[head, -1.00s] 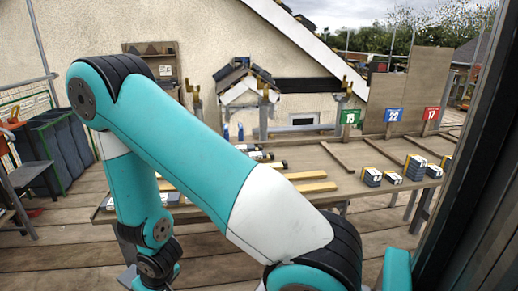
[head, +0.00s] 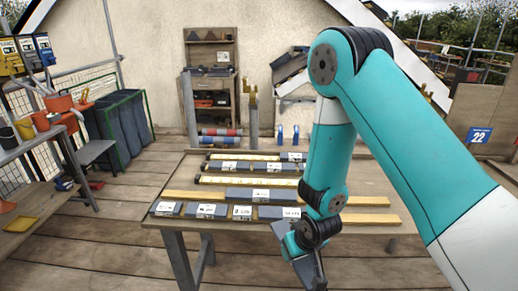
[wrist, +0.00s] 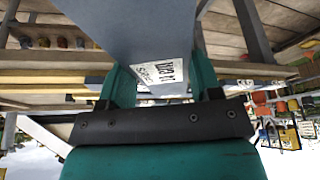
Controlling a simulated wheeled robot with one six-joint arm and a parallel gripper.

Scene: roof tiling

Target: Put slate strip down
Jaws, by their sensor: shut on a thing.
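My gripper (wrist: 160,92) is shut on a slate strip (wrist: 130,28), a flat blue-grey piece with a white printed label, in the wrist view. The strip sits between the two green fingers and reaches out past the top of the picture. In the head view the grey strip (head: 303,262) hangs under my wrist, at the near edge of the work table (head: 160,196); the fingers are mostly hidden there. I cannot tell whether the strip touches anything. Several similar labelled slate pieces (head: 207,211) lie in a row along the table's front edge, left of my gripper.
Wooden battens (head: 365,219) and more slate pieces (head: 252,194) lie across the table behind that row. A shelf of tools (head: 210,75) stands against the wall. Grey bins (head: 118,125) and a bench with pots (head: 25,140) are on the left. The plank floor before the table is clear.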

